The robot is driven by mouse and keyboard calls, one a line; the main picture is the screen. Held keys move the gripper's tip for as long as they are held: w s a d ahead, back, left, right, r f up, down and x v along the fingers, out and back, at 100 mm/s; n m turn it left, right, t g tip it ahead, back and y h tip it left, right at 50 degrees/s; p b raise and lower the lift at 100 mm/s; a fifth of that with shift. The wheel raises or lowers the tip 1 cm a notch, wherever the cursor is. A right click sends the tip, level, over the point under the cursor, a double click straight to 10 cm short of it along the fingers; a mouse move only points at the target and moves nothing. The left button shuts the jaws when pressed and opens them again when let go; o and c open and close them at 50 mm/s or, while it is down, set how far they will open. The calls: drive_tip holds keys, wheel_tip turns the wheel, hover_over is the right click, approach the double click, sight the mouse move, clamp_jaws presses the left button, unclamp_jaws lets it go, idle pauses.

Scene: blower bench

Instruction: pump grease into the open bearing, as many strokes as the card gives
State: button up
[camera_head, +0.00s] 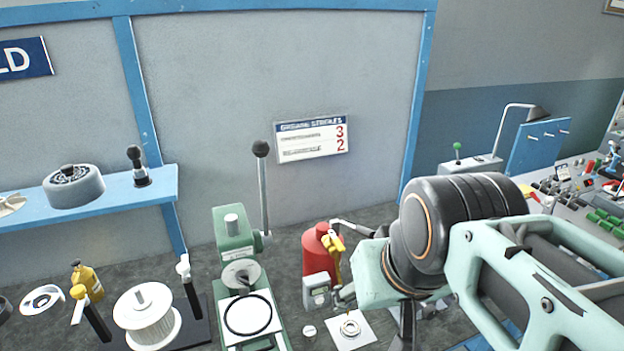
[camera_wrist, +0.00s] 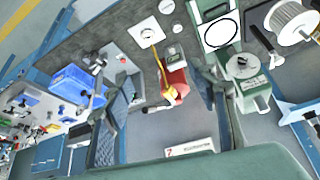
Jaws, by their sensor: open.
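The red grease pump (camera_head: 316,255) stands on the bench with a yellow lever (camera_head: 334,255) on it; the pump also shows in the wrist view (camera_wrist: 177,85). A ring-shaped bearing (camera_head: 350,328) lies on a white pad in front of it, also seen in the wrist view (camera_wrist: 146,33). The wall card (camera_head: 312,138) is headed "GREASE STROKES" and gives a red 3 above a red 2; its row words are too small to read. My gripper (camera_wrist: 160,78) is open and empty, its fingers spread either side of the pump in the wrist view. My arm partly hides it in the head view.
A green press (camera_head: 233,240) with a tall black-knobbed lever stands left of the pump. A white pleated filter (camera_head: 150,318) and a yellow bottle (camera_head: 88,281) are farther left. A blue shelf (camera_head: 110,196) runs along the wall. A switch-covered bench (camera_head: 590,200) lies at right.

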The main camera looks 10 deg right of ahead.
drive_tip(key=shift+c, duration=0.3)
clamp_jaws()
idle(1.3)
